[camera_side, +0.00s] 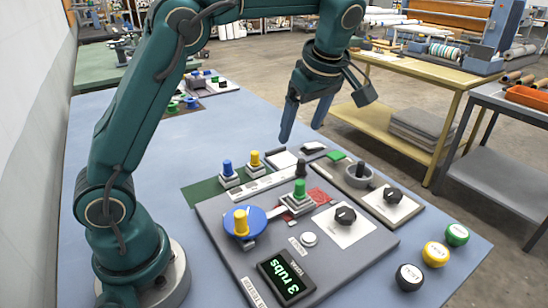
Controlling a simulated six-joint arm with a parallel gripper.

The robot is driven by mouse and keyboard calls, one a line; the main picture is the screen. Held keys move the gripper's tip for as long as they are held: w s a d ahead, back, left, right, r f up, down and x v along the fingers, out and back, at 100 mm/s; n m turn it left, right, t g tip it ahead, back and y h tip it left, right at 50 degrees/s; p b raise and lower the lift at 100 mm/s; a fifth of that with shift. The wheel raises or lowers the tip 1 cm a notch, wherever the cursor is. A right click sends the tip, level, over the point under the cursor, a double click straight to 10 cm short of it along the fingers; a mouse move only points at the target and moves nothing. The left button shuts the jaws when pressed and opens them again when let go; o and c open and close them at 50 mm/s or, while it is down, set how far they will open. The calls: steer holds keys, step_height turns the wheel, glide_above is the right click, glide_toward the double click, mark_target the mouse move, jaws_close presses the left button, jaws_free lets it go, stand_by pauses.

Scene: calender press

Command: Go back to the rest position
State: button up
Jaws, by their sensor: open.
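My gripper (304,118) hangs at the upper middle of the view with its two blue fingers apart, open and empty. It is above the far part of the grey control panel (222,218), clear of it. The panel carries a blue disc (233,229) with a yellow knob (241,222), a green knob (299,189) on a grey block, a black rotary knob (345,215) and a white button (309,239). A small display (287,277) reads "3 rubs".
Black, yellow and green round buttons (435,253) sit at the right on the blue table (180,145). A second panel (390,211) adjoins. A yellow bench (412,72) and grey cart (515,105) stand right.

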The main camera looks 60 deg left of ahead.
steer(key=s+d+r+m+t+h, duration=0.25)
steer(key=s+r+m, duration=0.3)
steer(key=s, duration=0.55)
steer(key=s+d+f+m+t+h, duration=0.2)
steer(key=s+f+m, duration=0.4)
steer(key=m, duration=0.7)
steer(key=shift+d+f, duration=0.7)
steer(key=shift+d, duration=0.1)
steer(key=shift+s+t, duration=0.1)
steer(key=shift+t, duration=0.15)
